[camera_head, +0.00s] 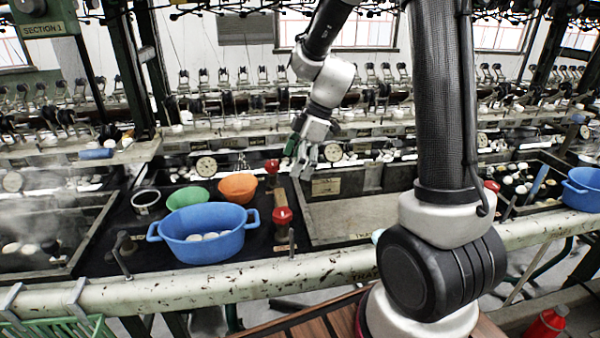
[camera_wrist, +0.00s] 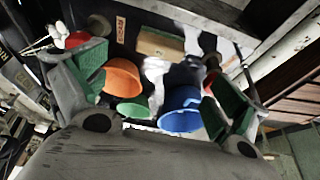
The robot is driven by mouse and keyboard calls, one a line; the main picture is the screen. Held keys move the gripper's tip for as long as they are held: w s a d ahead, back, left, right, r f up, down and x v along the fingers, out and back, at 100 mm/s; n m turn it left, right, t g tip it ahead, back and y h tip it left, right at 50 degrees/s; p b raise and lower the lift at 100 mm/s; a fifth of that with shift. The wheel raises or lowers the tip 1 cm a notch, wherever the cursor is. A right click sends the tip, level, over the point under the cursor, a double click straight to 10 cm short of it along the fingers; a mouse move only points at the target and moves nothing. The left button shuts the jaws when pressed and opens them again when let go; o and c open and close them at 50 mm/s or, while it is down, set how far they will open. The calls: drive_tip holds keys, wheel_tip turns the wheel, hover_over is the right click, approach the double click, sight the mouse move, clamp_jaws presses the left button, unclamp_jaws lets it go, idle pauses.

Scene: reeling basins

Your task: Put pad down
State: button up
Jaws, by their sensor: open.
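My gripper (camera_head: 304,166) hangs above the dark worktop, right of the bowls and near the back red knob. In the wrist view its two fingers (camera_wrist: 155,92) are spread wide, with green inner faces and nothing visible between them. I cannot make out a separate pad in either view. A tan block-like shape (camera_wrist: 160,45) shows far beyond the fingers, but I cannot tell what it is.
A blue two-handled basin (camera_head: 205,250) with pale pieces inside, a green bowl (camera_head: 187,196) and an orange bowl (camera_head: 238,187) stand left. Red knobs (camera_head: 272,166) (camera_head: 282,215) rise beside them. An open trough (camera_head: 345,217) lies right; a pale rail (camera_head: 200,289) runs along the front.

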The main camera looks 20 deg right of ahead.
drive_tip(key=s+d+r+m+t+h, duration=0.1)
drive_tip(key=s+d+r+m, duration=0.2)
drive_tip(key=s, duration=0.4)
drive_tip(key=s+d+r+m+t+h, duration=0.1)
drive_tip(key=s+d+r+m+h, duration=0.1)
drive_tip(key=s+d+r+m, duration=0.2)
drive_tip(key=s+d+r+m+t+h, duration=0.1)
drive_tip(key=s+d+r+m, duration=0.2)
drive_tip(key=s, duration=0.9)
wheel_tip(320, 180, up, 4)
drive_tip(key=m, duration=0.5)
drive_tip(key=shift+d+m+h, duration=0.25)
drive_tip(key=shift+m+h, duration=0.05)
drive_tip(key=shift+m, duration=0.1)
drive_tip(key=shift+o, duration=0.3)
drive_tip(key=shift+f, duration=0.1)
